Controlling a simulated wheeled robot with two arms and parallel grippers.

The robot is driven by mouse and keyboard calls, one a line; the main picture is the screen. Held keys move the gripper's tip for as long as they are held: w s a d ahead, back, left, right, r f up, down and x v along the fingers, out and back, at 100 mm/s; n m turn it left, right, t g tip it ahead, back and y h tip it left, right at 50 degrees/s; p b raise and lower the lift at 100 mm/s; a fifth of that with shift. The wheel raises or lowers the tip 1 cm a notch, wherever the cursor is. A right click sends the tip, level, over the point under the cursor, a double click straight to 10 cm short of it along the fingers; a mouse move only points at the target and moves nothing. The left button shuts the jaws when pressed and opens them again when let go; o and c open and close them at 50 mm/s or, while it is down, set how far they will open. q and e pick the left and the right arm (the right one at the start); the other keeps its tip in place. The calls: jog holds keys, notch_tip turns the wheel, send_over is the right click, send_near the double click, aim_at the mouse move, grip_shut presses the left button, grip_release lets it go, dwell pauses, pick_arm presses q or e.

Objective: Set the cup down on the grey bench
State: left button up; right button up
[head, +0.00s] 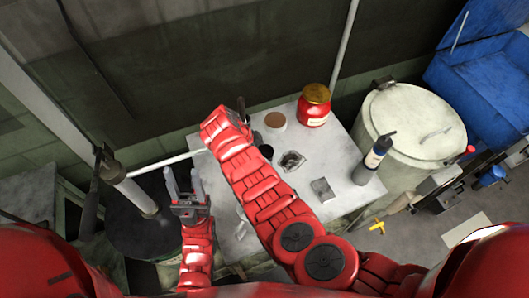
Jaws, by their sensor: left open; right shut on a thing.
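The grey bench (335,145) stands against the wall, its pale top in the middle of the head view. My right arm reaches over it from the lower right. My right gripper (243,108) is mostly hidden behind its own wrist at the bench's back left; only a dark part shows. It is shut on the cup, which my arm hides, so its height above the bench cannot be told. My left gripper (185,185) is open and empty, fingers pointing up in the picture, beside the bench's left edge.
On the bench are a low white round container with a brown top (275,121), a red jar with a gold lid (314,105), a dark bottle (373,158), a crumpled dark item (291,160) and a small metal block (322,189). A pale drum (415,123) stands right of it.

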jog(key=shift+f, duration=0.2)
jog(key=o, duration=1.3)
jog(key=shift+r, duration=0.1)
jog(key=shift+r, duration=0.25)
jog(key=v, duration=1.2)
